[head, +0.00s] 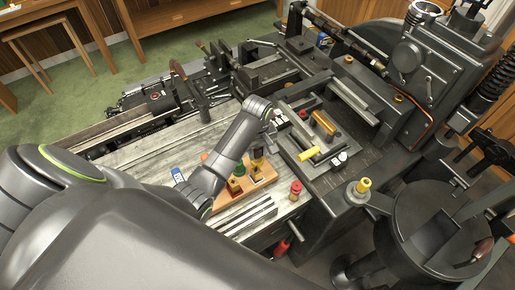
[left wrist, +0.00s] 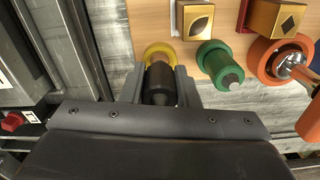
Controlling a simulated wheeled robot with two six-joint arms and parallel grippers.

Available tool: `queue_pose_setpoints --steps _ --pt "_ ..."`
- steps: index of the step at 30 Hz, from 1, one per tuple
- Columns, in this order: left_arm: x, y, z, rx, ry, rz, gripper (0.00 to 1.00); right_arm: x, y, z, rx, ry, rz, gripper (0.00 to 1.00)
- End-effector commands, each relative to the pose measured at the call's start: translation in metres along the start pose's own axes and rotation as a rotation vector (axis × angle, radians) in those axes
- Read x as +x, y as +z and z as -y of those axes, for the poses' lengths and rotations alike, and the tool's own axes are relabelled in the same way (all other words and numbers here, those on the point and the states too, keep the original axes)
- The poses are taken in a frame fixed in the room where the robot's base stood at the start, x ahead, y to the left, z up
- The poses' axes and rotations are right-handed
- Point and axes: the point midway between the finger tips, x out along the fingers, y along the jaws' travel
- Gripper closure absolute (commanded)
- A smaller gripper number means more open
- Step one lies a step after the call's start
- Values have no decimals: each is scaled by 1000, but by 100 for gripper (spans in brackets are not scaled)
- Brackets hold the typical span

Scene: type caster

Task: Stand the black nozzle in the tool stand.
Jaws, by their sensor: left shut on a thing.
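The wooden tool stand (head: 265,181) lies on the pale workbench in the head view, with several coloured parts on it. Its bare wood (left wrist: 150,18) fills the upper part of the left wrist view. My left gripper (left wrist: 160,82) is shut on the black nozzle (left wrist: 159,84), one finger on each side. The nozzle's far end overlaps a yellow ring (left wrist: 153,49) at the stand's edge; I cannot tell whether it is inside the ring or above it. In the head view my left arm reaches over the bench beside the stand, and the nozzle is not clear there.
A green ring (left wrist: 212,55) with a grey tool and an orange ring (left wrist: 272,58) are right of the nozzle. Gold blocks (left wrist: 195,18) stand behind them. A red-topped piece (head: 296,187) stands right of the stand. Dark machinery (head: 350,140) crowds the right side.

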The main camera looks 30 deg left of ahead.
Motion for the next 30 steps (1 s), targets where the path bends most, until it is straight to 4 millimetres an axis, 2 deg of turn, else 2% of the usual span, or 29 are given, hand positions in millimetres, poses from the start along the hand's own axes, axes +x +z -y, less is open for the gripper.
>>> queue_pose_setpoints --steps 12,30 --pt "20 0 0 0 0 0 95 6 2 4 2 -5 2 47" --pt "27 2 2 0 -5 7 95 7 2 4 2 -4 3 47"
